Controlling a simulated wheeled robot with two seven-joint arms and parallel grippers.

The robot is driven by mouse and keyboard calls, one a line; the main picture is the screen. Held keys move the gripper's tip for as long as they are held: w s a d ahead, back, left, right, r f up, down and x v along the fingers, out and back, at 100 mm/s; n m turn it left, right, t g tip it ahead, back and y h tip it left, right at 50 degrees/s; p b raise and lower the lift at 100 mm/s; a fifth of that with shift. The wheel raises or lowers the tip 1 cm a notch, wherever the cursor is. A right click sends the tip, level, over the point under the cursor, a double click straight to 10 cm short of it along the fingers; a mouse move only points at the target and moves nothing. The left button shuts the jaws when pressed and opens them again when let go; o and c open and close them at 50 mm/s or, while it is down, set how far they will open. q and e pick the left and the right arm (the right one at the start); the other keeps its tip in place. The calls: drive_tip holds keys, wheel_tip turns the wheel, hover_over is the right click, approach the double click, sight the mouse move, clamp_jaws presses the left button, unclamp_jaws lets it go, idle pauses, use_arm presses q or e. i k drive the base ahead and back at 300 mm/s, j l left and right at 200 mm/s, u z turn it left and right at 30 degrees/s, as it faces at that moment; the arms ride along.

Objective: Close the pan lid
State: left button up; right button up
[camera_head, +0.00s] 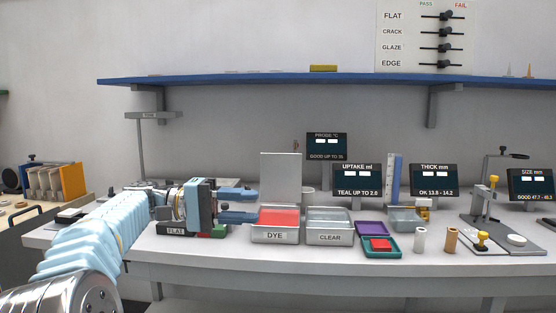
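The pan labelled DYE (275,239) stands on the bench with red contents showing. Its grey lid (281,178) stands upright at the pan's back edge, so the pan is open. My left gripper (250,204) reaches in from the left, just left of the lid and pan. Its two blue fingers are apart, one above the other, with nothing seen between them. I cannot tell whether a fingertip touches the pan's left rim. My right gripper is not in view.
A pan labelled CLEAR (330,238) stands right beside the DYE pan. A teal tray (381,253) with a red piece and a purple tray (371,228) lie further right. Display screens (357,179) stand behind. A blue shelf (270,80) runs above the bench.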

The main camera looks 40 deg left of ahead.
sight(280, 173)
drive_tip(key=i+j, duration=0.3)
drive_tip(key=j, duration=0.2)
drive_tip(key=i+j, duration=0.3)
drive_tip(key=j, duration=0.15)
drive_tip(key=i+j, duration=0.3)
drive_tip(key=j, duration=0.2)
